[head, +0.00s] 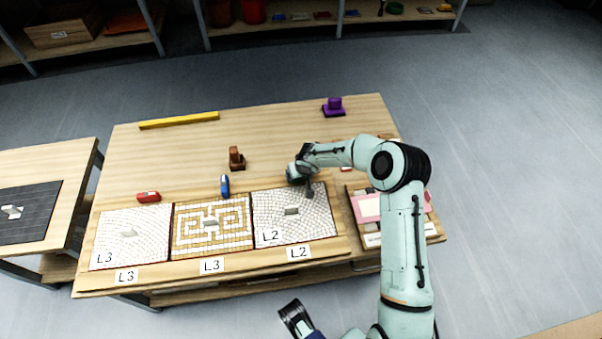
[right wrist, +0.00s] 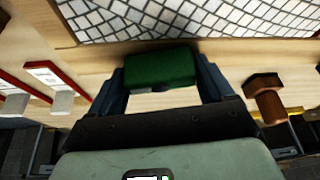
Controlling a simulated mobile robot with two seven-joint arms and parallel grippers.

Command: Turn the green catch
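The green catch (right wrist: 160,68) is a rounded block in the middle of the right wrist view, just beside the edge of a white mosaic panel (right wrist: 215,18). My right gripper (right wrist: 160,80) has one dark finger on each side of it, and both fingers appear to touch its ends. In the head view my right gripper (head: 299,177) is low at the back edge of the rightmost panel (head: 320,222), and it largely hides the catch. A dark end piece (head: 296,318) at the bottom of the head view may be my left gripper; its fingers are unclear.
A red catch (head: 148,197) and a blue catch (head: 224,186) sit behind the other two panels. A brown block (head: 236,158), a purple block (head: 334,107) and a yellow bar (head: 180,120) stand farther back. A tray (head: 436,229) with pink pieces lies right.

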